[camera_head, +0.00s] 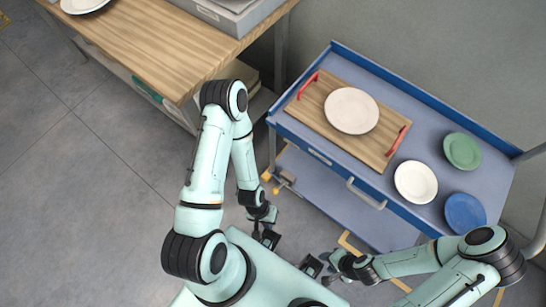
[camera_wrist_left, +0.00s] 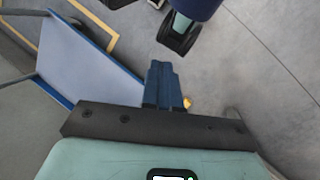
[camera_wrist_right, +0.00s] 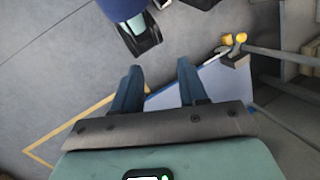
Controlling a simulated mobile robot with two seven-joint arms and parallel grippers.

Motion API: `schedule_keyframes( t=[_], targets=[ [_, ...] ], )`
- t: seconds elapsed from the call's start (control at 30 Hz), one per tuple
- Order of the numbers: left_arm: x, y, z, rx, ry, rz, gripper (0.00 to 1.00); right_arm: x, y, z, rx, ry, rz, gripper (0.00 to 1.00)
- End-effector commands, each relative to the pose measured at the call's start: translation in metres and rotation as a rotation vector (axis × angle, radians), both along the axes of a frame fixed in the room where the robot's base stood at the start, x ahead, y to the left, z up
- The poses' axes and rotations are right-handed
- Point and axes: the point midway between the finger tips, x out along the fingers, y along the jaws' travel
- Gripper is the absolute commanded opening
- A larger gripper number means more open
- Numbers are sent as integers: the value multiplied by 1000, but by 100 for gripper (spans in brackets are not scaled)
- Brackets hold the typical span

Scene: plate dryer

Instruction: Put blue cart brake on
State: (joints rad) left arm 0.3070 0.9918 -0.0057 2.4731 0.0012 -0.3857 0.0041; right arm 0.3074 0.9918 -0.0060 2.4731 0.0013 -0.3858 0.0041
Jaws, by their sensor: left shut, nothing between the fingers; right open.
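The blue cart (camera_head: 340,185) stands at the right in the head view, and its lower shelf shows in both wrist views. Yellow caster parts (camera_head: 283,182) sit low at its left corner; they also show at upper right in the right wrist view (camera_wrist_right: 233,40). A small yellow piece (camera_wrist_left: 187,102) shows beside the left fingers. My left gripper (camera_head: 268,238) is shut and empty, below the yellow parts in the head view. My right gripper (camera_head: 314,265) is open and empty, to its lower right. Whether the brake is on cannot be told.
The cart top carries a wooden tray (camera_head: 314,112) with red handles and a white plate (camera_head: 352,111), plus another white plate (camera_head: 416,182), a green plate (camera_head: 462,151) and a blue plate (camera_head: 465,213). A wooden table (camera_head: 150,45) stands at upper left. Grey floor (camera_head: 90,200) at left is clear.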

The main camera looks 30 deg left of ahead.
Motion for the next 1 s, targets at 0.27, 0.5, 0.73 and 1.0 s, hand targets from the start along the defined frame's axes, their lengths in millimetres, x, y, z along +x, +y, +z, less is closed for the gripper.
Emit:
schedule_keyframes(
  t=[0.27,0.5,0.73,1.0],
  targets=[
    [18,0,-32,-31,-23,-34,0,-6,-1,-25,-5,-6,-5,60],
    [115,32,-115,-49,-103,-235,0,4,-8,-101,-30,-71,-31,60],
    [192,95,-149,82,-116,-384,0,23,-13,-148,-48,-129,-50,60],
    [212,117,-147,138,-111,-417,0,28,-15,-154,-54,-145,-55,60]
  ],
)
